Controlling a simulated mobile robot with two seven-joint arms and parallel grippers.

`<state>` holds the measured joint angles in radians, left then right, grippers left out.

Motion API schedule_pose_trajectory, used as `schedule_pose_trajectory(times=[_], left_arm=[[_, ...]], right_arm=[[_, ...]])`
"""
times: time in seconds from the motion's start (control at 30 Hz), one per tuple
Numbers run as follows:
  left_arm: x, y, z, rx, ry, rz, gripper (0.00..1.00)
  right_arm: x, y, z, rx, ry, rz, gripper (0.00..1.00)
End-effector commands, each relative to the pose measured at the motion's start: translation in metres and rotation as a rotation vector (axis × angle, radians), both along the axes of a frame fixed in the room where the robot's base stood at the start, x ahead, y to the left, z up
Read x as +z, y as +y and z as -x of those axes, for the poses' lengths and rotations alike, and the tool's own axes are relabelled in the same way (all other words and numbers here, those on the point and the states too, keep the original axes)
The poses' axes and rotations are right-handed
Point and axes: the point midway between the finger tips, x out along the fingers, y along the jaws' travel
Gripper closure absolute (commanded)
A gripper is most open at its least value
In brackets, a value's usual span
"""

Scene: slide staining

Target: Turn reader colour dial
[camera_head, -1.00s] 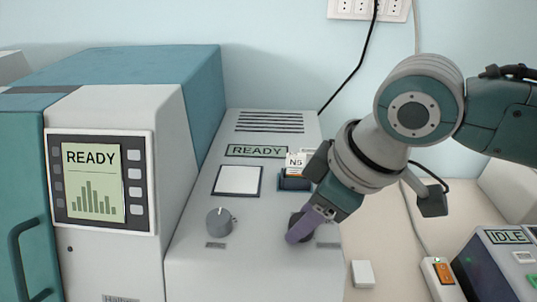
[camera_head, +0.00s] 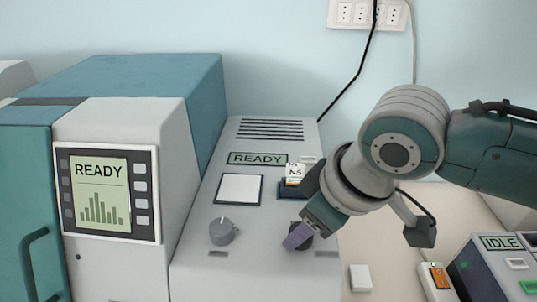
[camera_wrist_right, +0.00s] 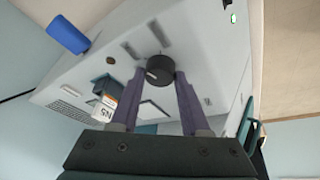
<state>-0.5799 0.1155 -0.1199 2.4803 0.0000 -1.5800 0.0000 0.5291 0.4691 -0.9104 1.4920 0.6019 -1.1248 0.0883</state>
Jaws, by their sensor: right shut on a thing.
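The reader (camera_head: 195,275) is a pale grey console with a READY display. It has two dark grey dials on its sloped top. The left dial (camera_head: 223,231) stands free, its pointer toward the upper right. My right gripper (camera_head: 297,238) is at the right dial (camera_head: 306,243), its purple fingers hiding most of it. In the right wrist view, the dial (camera_wrist_right: 160,69) sits between the two fingertips (camera_wrist_right: 160,77), with a white pointer mark on its face. The gripper is shut on it. My left gripper is not in view. The dial labels are unreadable.
A slide labelled N5 (camera_head: 295,174) stands in a slot just behind the gripper. A white square pad (camera_head: 239,188) lies left of it. A larger teal and grey machine (camera_head: 150,90) borders the reader on the left. An IDLE device (camera_head: 500,265) stands at the right.

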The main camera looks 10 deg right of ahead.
Motion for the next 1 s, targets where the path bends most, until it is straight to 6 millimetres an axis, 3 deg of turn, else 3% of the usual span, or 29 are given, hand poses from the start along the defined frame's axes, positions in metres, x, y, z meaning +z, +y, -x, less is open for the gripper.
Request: schedule_pose_trajectory(times=[0.1,0.4,1.0], left_arm=[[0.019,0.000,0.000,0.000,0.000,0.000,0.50],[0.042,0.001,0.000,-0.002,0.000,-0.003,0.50],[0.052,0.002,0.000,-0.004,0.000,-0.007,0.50]], right_arm=[[0.005,0.002,0.002,-0.100,0.004,-0.003,1.00],[0.004,0.004,0.001,-0.386,0.004,-0.003,1.00],[0.000,0.006,0.000,-0.814,0.002,-0.001,1.00]])
